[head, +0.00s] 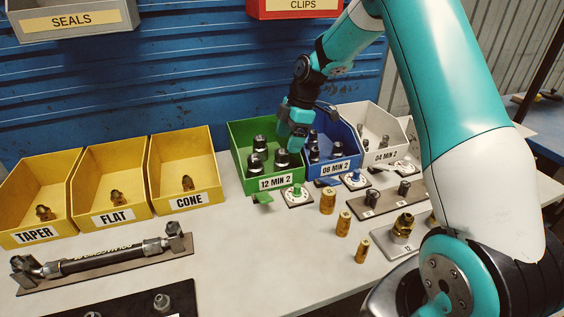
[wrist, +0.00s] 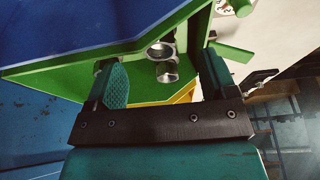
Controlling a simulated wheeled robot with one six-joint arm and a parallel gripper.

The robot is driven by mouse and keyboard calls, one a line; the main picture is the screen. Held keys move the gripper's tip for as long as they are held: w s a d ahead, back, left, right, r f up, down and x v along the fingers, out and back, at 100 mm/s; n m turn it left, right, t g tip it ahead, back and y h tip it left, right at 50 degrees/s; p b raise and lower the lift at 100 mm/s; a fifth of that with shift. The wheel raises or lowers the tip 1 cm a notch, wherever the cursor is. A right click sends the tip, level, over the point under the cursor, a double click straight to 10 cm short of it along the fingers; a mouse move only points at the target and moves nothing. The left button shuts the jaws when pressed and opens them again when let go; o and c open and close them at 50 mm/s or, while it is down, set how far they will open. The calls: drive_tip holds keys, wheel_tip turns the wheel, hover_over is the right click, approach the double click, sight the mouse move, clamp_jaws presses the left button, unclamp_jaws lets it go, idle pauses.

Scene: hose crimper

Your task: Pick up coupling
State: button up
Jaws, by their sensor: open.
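Dark metal couplings (head: 255,164) stand in the green bin (head: 277,184) labelled 12 MIN 2. My gripper (head: 292,145) is at the right side of this bin, low beside its couplings. In the wrist view my gripper (wrist: 162,78) is open, with its two fingers apart. Silvery couplings (wrist: 167,72) show between and beyond the fingers, inside the green bin (wrist: 90,65). Nothing is gripped. Whether a finger touches a coupling I cannot tell.
A blue bin (head: 337,167) labelled 08 MIN 2 and a white bin (head: 388,156) stand at the right. Yellow bins (head: 110,218) stand at the left. Brass pieces (head: 343,224) stand in front. A hose assembly (head: 105,258) lies on the table at the front left.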

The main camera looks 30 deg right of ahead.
sight(283, 152)
drive_tip(key=p+x, duration=0.2)
drive_tip(key=x, duration=0.5)
drive_tip(key=shift+w+a+f, duration=0.1)
drive_tip(key=shift+a+f, duration=0.05)
drive_tip(key=shift+a, duration=0.05)
drive_tip(key=c, duration=1.2)
drive_tip(key=shift+o, duration=0.2)
